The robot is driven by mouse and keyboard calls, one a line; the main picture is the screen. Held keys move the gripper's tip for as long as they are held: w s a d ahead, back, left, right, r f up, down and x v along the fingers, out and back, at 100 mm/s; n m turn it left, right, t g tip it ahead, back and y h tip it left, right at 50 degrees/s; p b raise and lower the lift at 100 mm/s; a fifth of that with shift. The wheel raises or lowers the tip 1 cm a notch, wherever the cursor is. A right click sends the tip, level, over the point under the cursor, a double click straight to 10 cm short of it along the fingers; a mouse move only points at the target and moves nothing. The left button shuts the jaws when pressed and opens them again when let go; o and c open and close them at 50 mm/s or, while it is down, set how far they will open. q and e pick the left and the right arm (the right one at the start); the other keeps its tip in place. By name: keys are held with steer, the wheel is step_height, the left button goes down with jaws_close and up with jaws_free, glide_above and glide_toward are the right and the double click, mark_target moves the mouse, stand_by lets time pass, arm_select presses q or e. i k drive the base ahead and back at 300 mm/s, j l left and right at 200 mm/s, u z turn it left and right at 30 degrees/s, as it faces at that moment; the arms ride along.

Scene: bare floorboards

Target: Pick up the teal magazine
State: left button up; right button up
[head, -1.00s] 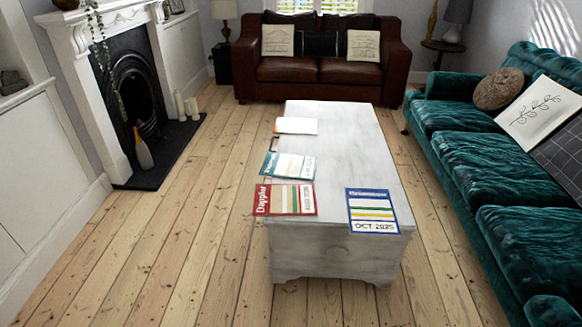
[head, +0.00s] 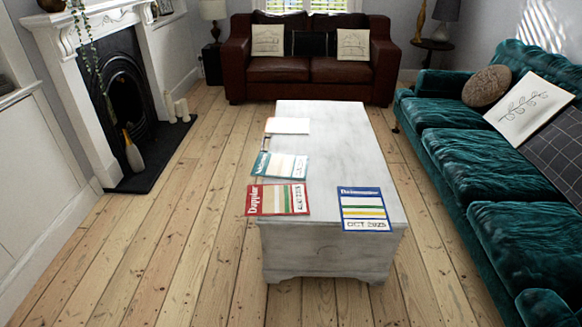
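The teal magazine (head: 280,166) lies flat on the white wooden chest (head: 335,148), near its left edge, and its left end sticks out past that edge. It has a teal band on the left and pale, striped areas. A red magazine (head: 278,199) lies just in front of it and also juts out over the left edge. A blue magazine (head: 364,209) lies at the chest's front right. Neither of my grippers is in view.
A white item (head: 287,125) lies farther back on the chest. A teal sofa (head: 470,160) stands on the right, a brown leather sofa (head: 310,72) behind, a fireplace (head: 118,90) on the left. Bare floorboards (head: 185,215) are clear left of the chest.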

mark_target(267, 165)
steer(key=j+z, duration=0.1)
steer(key=z, duration=0.4)
steer(key=i+j+z, duration=0.1)
steer(key=z, duration=0.4)
steer(key=j+z, duration=0.4)
steer(key=j, duration=0.4)
steer(key=j+z, duration=0.4)
steer(key=j, duration=0.4)
steer(key=j+z, duration=0.1)
steer(key=j, duration=0.4)
steer(key=k+j+z, duration=0.1)
steer(key=j, duration=0.45)
steer(key=k+j+z, duration=0.15)
steer(key=j, duration=0.35)
steer(key=k+j, duration=0.1)
steer(key=j, duration=0.9)
steer(key=k+j, duration=0.15)
steer(key=j, duration=0.35)
steer(key=i+j, duration=0.25)
steer(key=i, duration=0.05)
